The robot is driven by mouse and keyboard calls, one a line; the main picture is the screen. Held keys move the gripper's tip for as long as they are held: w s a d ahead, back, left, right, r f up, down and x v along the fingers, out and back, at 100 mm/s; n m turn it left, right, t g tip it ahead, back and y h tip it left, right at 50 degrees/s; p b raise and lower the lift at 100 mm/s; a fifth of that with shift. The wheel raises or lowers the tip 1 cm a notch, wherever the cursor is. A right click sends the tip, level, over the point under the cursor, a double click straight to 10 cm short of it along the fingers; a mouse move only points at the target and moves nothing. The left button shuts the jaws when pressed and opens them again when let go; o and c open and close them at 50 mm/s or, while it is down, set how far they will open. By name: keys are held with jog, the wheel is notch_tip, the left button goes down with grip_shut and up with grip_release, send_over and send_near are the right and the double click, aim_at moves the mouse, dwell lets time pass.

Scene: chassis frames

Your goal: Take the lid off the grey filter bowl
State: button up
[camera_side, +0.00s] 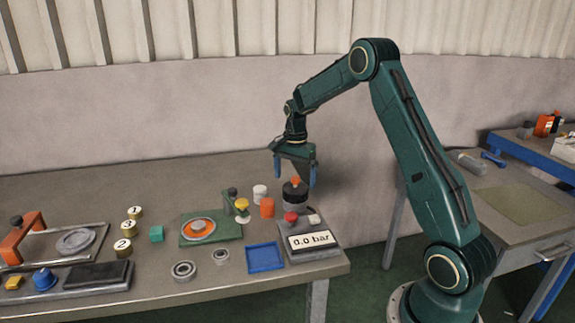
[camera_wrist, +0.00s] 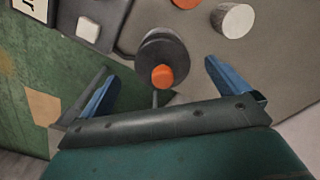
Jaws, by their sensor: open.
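The grey filter bowl (camera_side: 294,204) stands near the back right of the bench, behind the pressure unit. Its dark lid (camera_side: 295,190) sits on top, with an orange knob (camera_side: 296,181) at its centre. In the wrist view the lid (camera_wrist: 163,54) and its orange knob (camera_wrist: 163,77) show between and ahead of my fingers. My gripper (camera_side: 295,179) points down over the bowl with its blue fingers apart and nothing between them that I can see held. In the wrist view my gripper (camera_wrist: 160,85) is spread wide, with a finger on each side of the lid.
The pressure unit (camera_side: 311,241), reading 0.0 bar, stands in front of the bowl. An orange cylinder (camera_side: 267,208) and a white cylinder (camera_side: 260,191) stand close to its left.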

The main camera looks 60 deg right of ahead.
aim_at(295, 185)
jog(key=shift+a+f, duration=0.1)
jog(key=shift+f, duration=2.5)
jog(key=c, duration=1)
jog(key=shift+r, duration=0.2)
notch_tip(295, 185, up, 20)
jog(key=shift+f, duration=0.15)
